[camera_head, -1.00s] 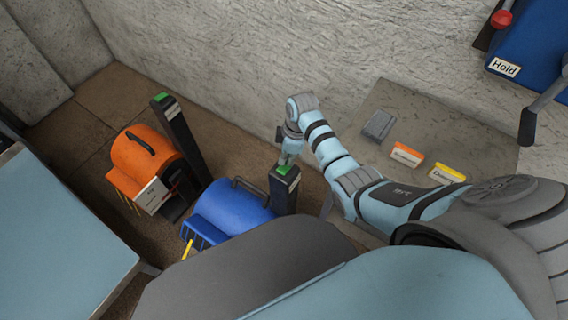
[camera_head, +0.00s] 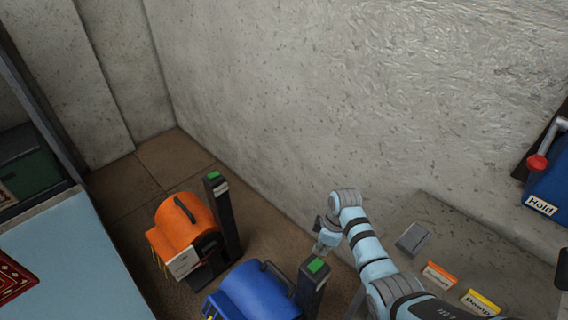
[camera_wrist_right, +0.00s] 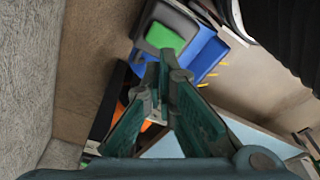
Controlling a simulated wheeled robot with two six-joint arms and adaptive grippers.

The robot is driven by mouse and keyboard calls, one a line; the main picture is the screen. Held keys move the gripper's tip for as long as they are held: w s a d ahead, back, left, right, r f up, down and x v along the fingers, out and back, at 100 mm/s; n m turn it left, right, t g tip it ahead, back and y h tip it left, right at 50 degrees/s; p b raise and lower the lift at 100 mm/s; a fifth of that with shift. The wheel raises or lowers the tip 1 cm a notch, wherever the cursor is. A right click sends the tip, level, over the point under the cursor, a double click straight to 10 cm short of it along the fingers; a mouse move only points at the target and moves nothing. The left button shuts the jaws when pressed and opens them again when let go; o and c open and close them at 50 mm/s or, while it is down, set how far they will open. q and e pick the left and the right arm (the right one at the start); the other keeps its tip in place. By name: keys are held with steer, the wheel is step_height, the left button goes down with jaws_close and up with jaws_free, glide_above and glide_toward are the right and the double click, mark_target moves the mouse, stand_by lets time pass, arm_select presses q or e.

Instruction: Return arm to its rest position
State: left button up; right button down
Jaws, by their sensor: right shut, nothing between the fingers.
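My right arm comes in from the lower right in the head view. Its gripper (camera_head: 322,246) hangs just behind the green top (camera_head: 317,265) of the dark post beside the blue scrubber machine (camera_head: 252,292). In the right wrist view the fingers (camera_wrist_right: 163,68) meet at their tips and hold nothing. The green top (camera_wrist_right: 165,38) and the blue machine (camera_wrist_right: 209,52) lie beyond the fingertips there. I cannot tell whether the tips touch the post. My left gripper is not in view.
An orange machine (camera_head: 187,226) with its own green-topped post (camera_head: 222,215) stands at the left. A grey ledge (camera_head: 480,240) holds a grey block (camera_head: 412,238) and orange (camera_head: 440,275) and yellow (camera_head: 480,301) labels. A blue "Hold" box (camera_head: 550,190) is at right. The wall is close behind.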

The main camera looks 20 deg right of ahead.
steer(key=s+d+f+m+t+h, duration=0.15)
steer(key=s+m, duration=0.35)
steer(key=s, duration=0.5)
steer(key=s+r+m+t, duration=0.1)
steer(key=s+r+m, duration=0.6)
steer(key=s, duration=0.7)
step_height(320, 180, down, 18)
steer(key=s+d+h, duration=0.1)
steer(key=s+d, duration=0.1)
steer(key=s+f+g, duration=0.2)
steer(key=s+f, duration=1)
steer(key=s, duration=0.2)
steer(key=shift+s+d+f, duration=0.2)
steer(key=shift+d+f, duration=0.15)
steer(key=shift+f, duration=0.05)
